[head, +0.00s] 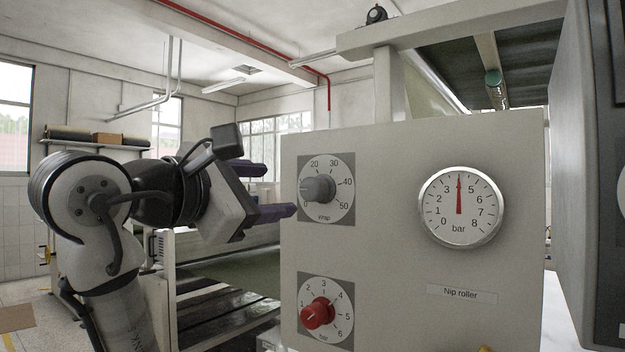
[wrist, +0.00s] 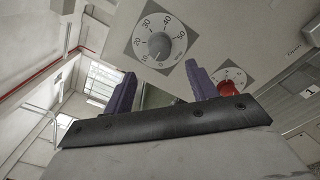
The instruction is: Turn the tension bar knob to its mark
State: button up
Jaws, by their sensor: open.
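A red knob (head: 317,313) sits low on the pale panel (head: 390,270), on a square dial marked from 1 to 6 with "bar" under it. I cannot read its pointer clearly. The red knob also shows in the wrist view (wrist: 228,88), partly behind my right-hand finger. A grey knob (head: 318,189) is above it, on a dial from 0 to 50; in the wrist view this knob (wrist: 159,45) lies beyond the gap between my fingers. My gripper (head: 265,190), with purple fingers, is open and empty, left of the grey knob and touching neither knob.
A round gauge (head: 460,207) marked bar has its needle near 4. A "Nip roller" label (head: 462,294) is below it. A grey cabinet (head: 590,180) stands at the right. Machine rollers and frame (head: 215,290) lie left of the panel.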

aim_at(309, 188)
jog(key=p+x, duration=0.3)
jog(key=x, duration=0.6)
jog(key=shift+w+d+r, duration=0.15)
jog(key=shift+w+d, duration=0.05)
jog(key=shift+w, duration=0.15)
jog(key=shift+w+d+p, duration=0.35)
jog(key=shift+w+d, duration=0.05)
jog(key=shift+w, duration=0.1)
jog(key=c, duration=1)
